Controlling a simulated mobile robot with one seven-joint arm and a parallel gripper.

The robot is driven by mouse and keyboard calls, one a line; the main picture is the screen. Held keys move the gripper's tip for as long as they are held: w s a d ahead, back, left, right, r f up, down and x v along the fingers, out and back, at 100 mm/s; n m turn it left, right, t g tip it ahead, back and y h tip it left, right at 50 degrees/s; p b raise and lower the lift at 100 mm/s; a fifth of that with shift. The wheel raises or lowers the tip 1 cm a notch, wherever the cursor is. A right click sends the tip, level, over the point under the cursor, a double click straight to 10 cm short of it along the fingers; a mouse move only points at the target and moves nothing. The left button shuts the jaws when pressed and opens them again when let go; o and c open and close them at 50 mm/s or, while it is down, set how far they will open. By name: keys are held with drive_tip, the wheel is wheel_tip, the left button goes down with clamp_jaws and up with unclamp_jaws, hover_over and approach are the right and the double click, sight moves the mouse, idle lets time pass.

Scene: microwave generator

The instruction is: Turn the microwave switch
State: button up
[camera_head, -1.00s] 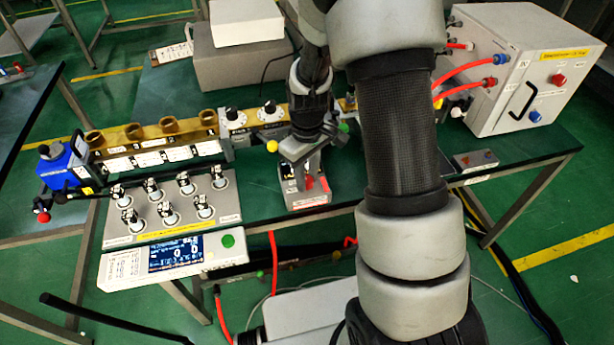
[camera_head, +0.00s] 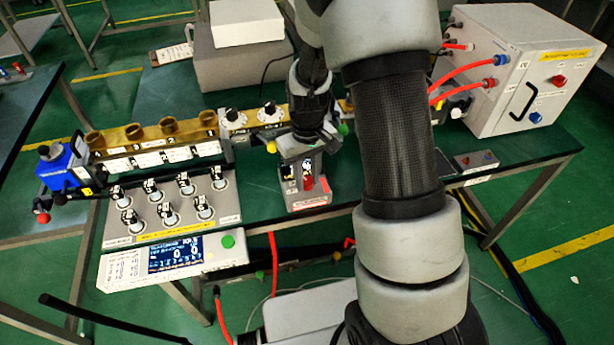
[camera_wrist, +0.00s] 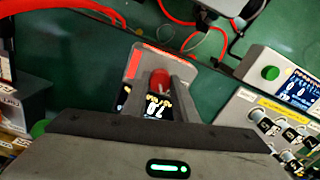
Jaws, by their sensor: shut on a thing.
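The switch is a red knob (camera_wrist: 159,77) on a small grey box with a dark display (camera_wrist: 157,105), seen close up in the wrist view. In the head view the box (camera_head: 307,202) stands on the green table near its front edge, with the red knob (camera_head: 308,183) on its top. My gripper (camera_head: 302,172) points down over the box. In the wrist view my gripper (camera_wrist: 159,86) has one finger on each side of the knob and is shut on it. The fingers hide part of the knob and the display.
A panel with several black knobs (camera_head: 222,215) and a white screen unit (camera_head: 215,257) are to the left. A brass waveguide rail (camera_head: 110,148) with dials runs behind my gripper. A large grey cabinet (camera_head: 500,100) with red hoses stands at the right. Bare table (camera_head: 260,205) lies left of the box.

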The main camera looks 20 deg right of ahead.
drive_tip(key=o, duration=0.8)
drive_tip(key=shift+c, duration=0.2)
wheel_tip(320, 180, up, 18)
drive_tip(key=p, duration=0.2)
drive_tip(key=shift+f, duration=0.25)
wheel_tip(320, 180, up, 7)
drive_tip(key=t+p, duration=0.1)
drive_tip(key=p, duration=0.1)
hover_over(307, 180)
drive_tip(key=s, duration=0.3)
drive_tip(key=s+r+m+t+p, duration=0.2)
drive_tip(key=s+r+t+p, duration=0.2)
drive_tip(key=s+r, duration=1)
drive_tip(key=shift+s+m+t+p, duration=0.35)
drive_tip(key=shift+s+p, duration=0.45)
drive_tip(key=shift+p, duration=0.45)
